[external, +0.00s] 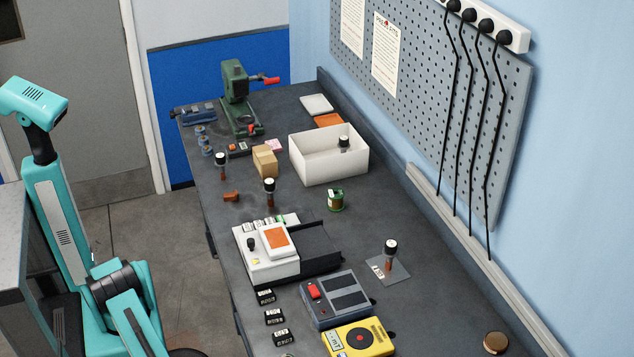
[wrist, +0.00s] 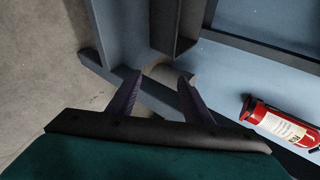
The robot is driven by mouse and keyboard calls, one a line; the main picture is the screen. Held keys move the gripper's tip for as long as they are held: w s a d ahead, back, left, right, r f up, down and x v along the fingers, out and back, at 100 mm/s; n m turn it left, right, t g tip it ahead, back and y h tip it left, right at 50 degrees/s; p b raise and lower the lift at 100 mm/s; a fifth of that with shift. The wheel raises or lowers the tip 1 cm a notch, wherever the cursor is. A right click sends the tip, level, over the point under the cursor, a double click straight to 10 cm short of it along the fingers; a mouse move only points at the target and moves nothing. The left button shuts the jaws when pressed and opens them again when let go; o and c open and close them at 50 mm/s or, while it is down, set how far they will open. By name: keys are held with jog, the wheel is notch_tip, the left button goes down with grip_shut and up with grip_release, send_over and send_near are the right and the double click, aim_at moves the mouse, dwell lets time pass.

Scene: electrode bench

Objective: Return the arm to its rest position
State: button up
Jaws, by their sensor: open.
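My teal arm stands at the left of the external view, beside the bench and clear of it. Its upper link is raised, with the bent joint near the top left corner. My gripper does not show clearly there. In the wrist view my gripper (wrist: 158,88) has its two dark fingers spread apart, with nothing held between them. Beyond the fingers are the floor and blue-grey surfaces, not the bench top.
A dark bench (external: 300,215) runs along the pegboard wall. It carries upright electrodes, a white bin (external: 322,169), a green press (external: 236,95), a grey scale (external: 338,300) and a yellow meter (external: 360,338). A red fire extinguisher (wrist: 282,124) shows in the wrist view.

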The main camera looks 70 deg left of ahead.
jog(key=w+a+r+n+g+y+p, duration=0.15)
jog(key=w+a+n+y, duration=0.3)
jog(key=a, duration=0.95)
jog(key=w+a+n+g+y+p, duration=0.25)
jog(key=w+a, duration=0.35)
jog(key=a, duration=0.8)
jog(key=s+a+r+n+g+y+p, duration=0.1)
jog(key=s+a+n+g, duration=0.15)
jog(key=a, duration=0.65)
jog(key=s+a+n+g+y+p, duration=0.1)
jog(key=a+n+g+y, duration=0.15)
jog(key=a, duration=0.65)
jog(key=s+a+r+n+g+h+p, duration=0.2)
jog(key=s+a+r+n+g+h, duration=0.1)
jog(key=s, duration=0.5)
jog(key=s+a+r+n+g+h+p, duration=0.3)
jog(key=s+a+n, duration=0.3)
jog(key=s+a, duration=0.2)
jog(key=shift+s+a+r+g+h+p, duration=0.15)
jog(key=shift+s+r+g+h+p, duration=0.3)
jog(key=shift+r+g, duration=0.35)
